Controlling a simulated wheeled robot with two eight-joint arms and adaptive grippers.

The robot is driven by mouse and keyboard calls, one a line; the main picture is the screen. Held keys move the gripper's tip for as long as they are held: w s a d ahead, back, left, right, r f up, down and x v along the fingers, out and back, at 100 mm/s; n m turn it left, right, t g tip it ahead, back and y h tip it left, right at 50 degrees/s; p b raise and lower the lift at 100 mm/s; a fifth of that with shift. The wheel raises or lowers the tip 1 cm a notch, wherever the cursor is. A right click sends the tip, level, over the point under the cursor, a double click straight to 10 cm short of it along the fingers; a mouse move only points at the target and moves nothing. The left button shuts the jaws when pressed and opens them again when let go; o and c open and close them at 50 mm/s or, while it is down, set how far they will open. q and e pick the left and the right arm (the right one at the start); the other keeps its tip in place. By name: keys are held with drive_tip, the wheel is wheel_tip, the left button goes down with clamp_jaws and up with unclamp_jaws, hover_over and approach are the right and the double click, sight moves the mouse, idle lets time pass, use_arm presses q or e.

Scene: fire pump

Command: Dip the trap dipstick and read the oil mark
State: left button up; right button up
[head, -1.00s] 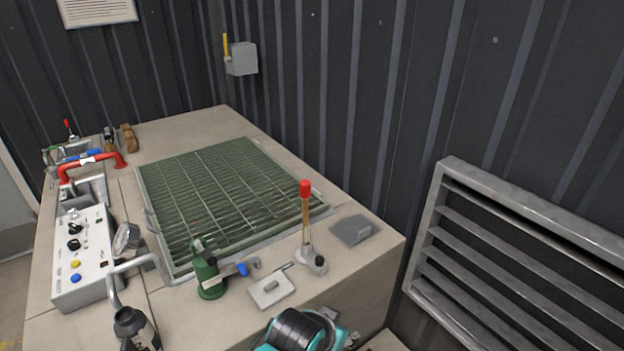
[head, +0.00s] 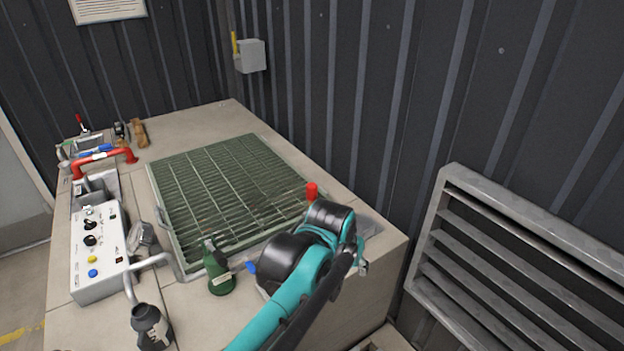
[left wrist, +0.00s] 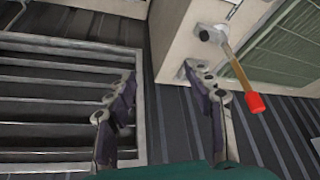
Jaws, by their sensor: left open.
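The trap dipstick, an amber stick with a red cap, is mostly hidden behind my arm in the head view; its red cap (head: 312,191) shows above it. In the left wrist view, the whole dipstick (left wrist: 238,72) stands in its small grey fitting (left wrist: 212,33) near the bench corner. My left gripper (left wrist: 160,70) is open and empty, with the fingers wide apart. The dipstick is outside the jaws, just right of the right finger in that view; I cannot tell whether they touch. No oil mark is readable. My right gripper is not in view.
A green grating (head: 225,185) fills the bench middle. A white control box (head: 98,255) and red handle (head: 100,160) are at left. A grey pad (head: 372,222) is partly hidden.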

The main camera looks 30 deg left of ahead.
use_arm(q)
drive_tip(key=w+a+r+n+g+p, duration=0.1)
drive_tip(key=w+a+r+g+p, duration=0.1)
drive_tip(key=w+a+r+p, duration=0.6)
drive_tip(key=n+g+p, duration=0.2)
drive_tip(key=g+p, duration=0.1)
drive_tip(key=p, duration=0.5)
hover_over(312, 185)
wheel_tip(312, 185, down, 4)
drive_tip(key=shift+d+r, duration=0.1)
drive_tip(key=shift+d, duration=0.05)
drive_tip(key=shift+a+f+h, duration=0.25)
drive_tip(key=shift+f+h, duration=0.05)
drive_tip(key=shift+f, duration=0.35)
wheel_tip(312, 185, down, 7)
drive_tip(key=shift+f, duration=0.1)
drive_tip(key=shift+c, duration=0.3)
